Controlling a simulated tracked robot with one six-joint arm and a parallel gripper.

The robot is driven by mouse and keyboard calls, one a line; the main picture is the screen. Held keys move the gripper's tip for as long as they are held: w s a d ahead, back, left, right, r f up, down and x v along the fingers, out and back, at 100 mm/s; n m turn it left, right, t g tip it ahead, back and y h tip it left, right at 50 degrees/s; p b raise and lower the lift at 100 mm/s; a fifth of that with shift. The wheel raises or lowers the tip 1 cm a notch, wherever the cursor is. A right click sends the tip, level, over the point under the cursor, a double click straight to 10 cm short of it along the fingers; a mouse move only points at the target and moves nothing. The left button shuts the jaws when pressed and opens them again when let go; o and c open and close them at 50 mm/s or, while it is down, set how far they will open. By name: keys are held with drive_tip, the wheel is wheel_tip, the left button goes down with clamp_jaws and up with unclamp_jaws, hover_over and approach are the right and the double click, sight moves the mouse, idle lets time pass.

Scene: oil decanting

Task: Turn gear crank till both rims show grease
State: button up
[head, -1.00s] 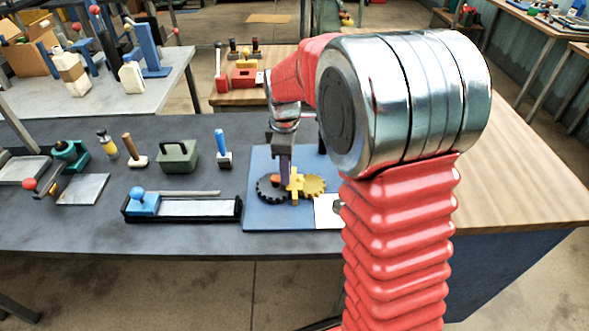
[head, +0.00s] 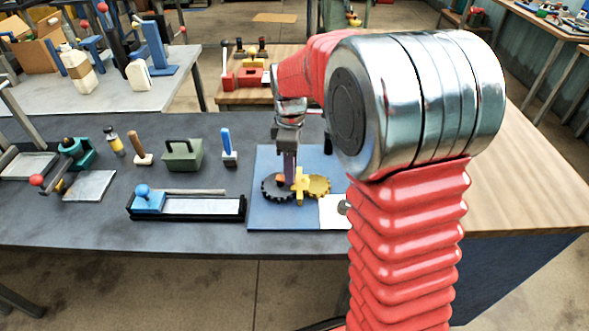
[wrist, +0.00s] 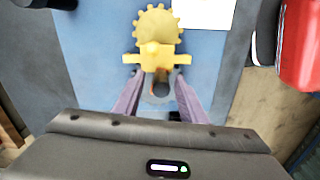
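A blue board (head: 258,215) on the grey bench bears a dark toothed gear (head: 270,192) and a yellow toothed gear (head: 319,186), meshed side by side. A yellow cross-shaped bracket (head: 300,184) stands at their middle. In the wrist view the yellow gear (wrist: 157,22) lies beyond the bracket (wrist: 152,57). An orange crank part (head: 281,179) sits over the dark gear. My gripper (head: 290,172) points down over it. Its purple fingers (wrist: 159,80) stand apart, with the orange part between them and visible gaps. Grease on the rims cannot be made out.
A white sheet (head: 332,211) lies on the board's right front corner. Left of the board stand a black tray with a blue block (head: 205,207), a blue-handled tool (head: 228,147) and a green box (head: 182,155). My arm hides the bench to the right.

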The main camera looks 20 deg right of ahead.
wheel_tip(320, 180, up, 13)
idle(0.5)
drive_tip(key=shift+s, duration=0.15)
drive_tip(key=s+a+m+t, duration=0.1)
drive_tip(key=s+m+t, duration=0.1)
drive_tip(key=s+m, duration=0.4)
drive_tip(key=s+a+f+m+t, duration=0.1)
drive_tip(key=s+m, duration=0.6)
drive_tip(key=s, duration=1)
drive_tip(key=a+t, duration=0.1)
drive_tip(key=t, duration=0.1)
drive_tip(key=shift+s+f+t, duration=0.25)
drive_tip(key=shift+s+t, duration=0.05)
drive_tip(key=shift+c, duration=0.9)
drive_tip(key=shift+s, duration=0.15)
